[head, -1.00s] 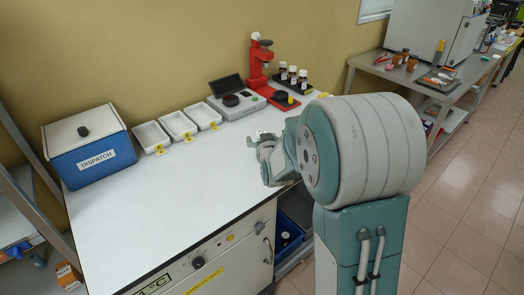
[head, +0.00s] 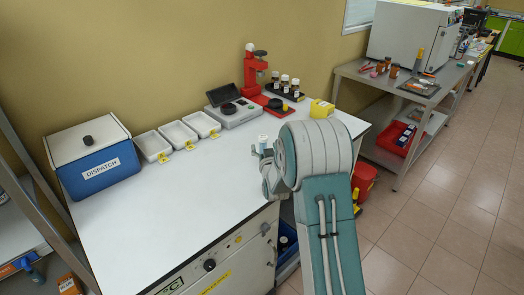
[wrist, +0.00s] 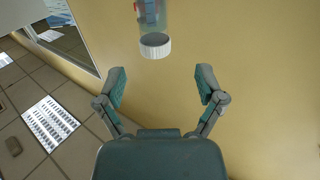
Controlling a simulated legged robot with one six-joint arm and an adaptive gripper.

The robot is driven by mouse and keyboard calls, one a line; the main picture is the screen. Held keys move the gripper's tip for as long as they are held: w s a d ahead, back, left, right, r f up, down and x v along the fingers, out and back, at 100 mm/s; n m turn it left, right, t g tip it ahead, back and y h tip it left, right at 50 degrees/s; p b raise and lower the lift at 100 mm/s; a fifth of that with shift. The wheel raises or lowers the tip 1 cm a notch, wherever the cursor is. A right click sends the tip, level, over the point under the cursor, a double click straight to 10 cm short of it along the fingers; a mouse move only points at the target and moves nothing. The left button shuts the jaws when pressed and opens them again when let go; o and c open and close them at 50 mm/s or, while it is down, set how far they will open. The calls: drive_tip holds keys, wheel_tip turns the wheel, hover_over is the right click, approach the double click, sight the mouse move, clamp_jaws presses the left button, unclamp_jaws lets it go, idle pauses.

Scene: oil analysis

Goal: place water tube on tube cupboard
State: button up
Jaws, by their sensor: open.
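A clear tube (wrist: 152,15) with a white cap and blue marks hangs at the top of the wrist view, cap pointing down in that picture. It is ahead of my gripper (wrist: 161,90), whose two fingers are spread wide with nothing between them. In the head view my gripper (head: 264,166) is over the right part of the white worktop, partly hidden by my arm. A small white and blue thing (head: 262,140) shows just above it, perhaps the same tube; what supports it is unclear. I cannot tell which furniture is the tube cupboard.
The worktop (head: 180,210) is clear in the middle. A blue DISPATCH box (head: 92,168), white trays (head: 178,133), a grey instrument (head: 236,113), a red stand (head: 251,72), dark bottles (head: 285,84) and a yellow item (head: 321,108) line its back. A metal bench (head: 380,80) stands right.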

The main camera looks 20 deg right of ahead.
sight(264, 140)
drive_tip(key=shift+w, duration=0.3)
drive_tip(key=w, duration=0.1)
drive_tip(key=w+d, duration=0.1)
drive_tip(key=w, duration=0.2)
drive_tip(key=shift+w+d+r, duration=0.15)
drive_tip(key=shift+w+d, duration=0.2)
drive_tip(key=shift+d, duration=0.05)
drive_tip(key=shift+a, duration=0.2)
drive_tip(key=shift+c, duration=0.7)
drive_tip(key=c, duration=1)
drive_tip(key=shift+d, duration=0.1)
clamp_jaws()
